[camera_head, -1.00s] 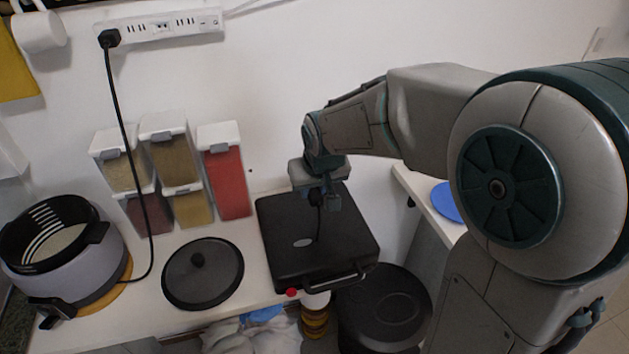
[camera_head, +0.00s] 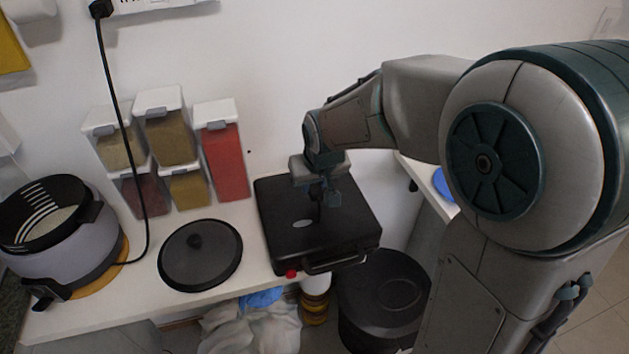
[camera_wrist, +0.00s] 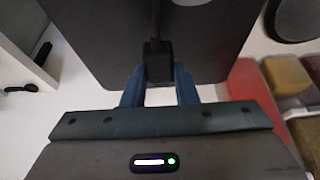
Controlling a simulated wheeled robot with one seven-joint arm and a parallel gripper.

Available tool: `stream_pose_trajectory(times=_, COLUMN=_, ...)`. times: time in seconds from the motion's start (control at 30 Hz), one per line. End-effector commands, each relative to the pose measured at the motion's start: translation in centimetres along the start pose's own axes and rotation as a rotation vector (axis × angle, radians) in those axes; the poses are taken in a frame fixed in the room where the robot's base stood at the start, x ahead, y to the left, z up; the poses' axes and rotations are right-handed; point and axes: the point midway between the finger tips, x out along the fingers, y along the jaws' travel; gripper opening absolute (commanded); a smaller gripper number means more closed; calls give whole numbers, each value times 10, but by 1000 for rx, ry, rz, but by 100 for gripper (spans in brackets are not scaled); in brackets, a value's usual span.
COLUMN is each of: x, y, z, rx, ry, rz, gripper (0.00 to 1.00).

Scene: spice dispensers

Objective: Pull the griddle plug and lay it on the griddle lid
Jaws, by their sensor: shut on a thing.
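The black griddle (camera_head: 345,228) stands shut on the counter, its dark flat lid facing up and its handle at the front. My gripper (camera_head: 324,198) is over the lid, pointing down. In the wrist view my gripper (camera_wrist: 160,90) is shut on the black plug (camera_wrist: 158,62), which sits between the two blue fingers. Its cord runs up from it in that view, over the lid (camera_wrist: 105,45). The plug is low over the lid; I cannot tell whether it touches.
A round black pot lid (camera_head: 200,256) lies left of the griddle, with a rice cooker (camera_head: 70,255) further left. Spice dispensers (camera_head: 224,160) stand at the wall behind. A power strip (camera_head: 150,5) with another black plug is on the wall. A black bin (camera_head: 388,300) stands below right.

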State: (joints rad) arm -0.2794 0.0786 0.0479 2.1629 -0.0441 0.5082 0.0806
Motion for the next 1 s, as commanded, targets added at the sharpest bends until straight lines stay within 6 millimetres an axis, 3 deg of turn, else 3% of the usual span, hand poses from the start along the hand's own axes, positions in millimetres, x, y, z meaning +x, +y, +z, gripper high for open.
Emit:
stream_pose_trajectory(times=0.03, x=0, y=0, z=0, rx=0, ry=0, rz=0, gripper=0)
stream_pose_trajectory(times=0.07, x=0, y=0, z=0, rx=0, ry=0, rz=0, gripper=32)
stream_pose_trajectory(times=0.13, x=0, y=0, z=0, rx=0, ry=0, rz=0, gripper=51)
stream_pose_trajectory(times=0.57, x=-9, y=0, z=-1, rx=0, ry=3, rz=0, gripper=52)
stream_pose_trajectory(times=0.77, x=-43, y=0, z=-2, rx=0, ry=7, rz=0, gripper=52)
stream_pose_trajectory(times=1.0, x=-97, y=0, z=-1, rx=0, ry=6, rz=0, gripper=52)
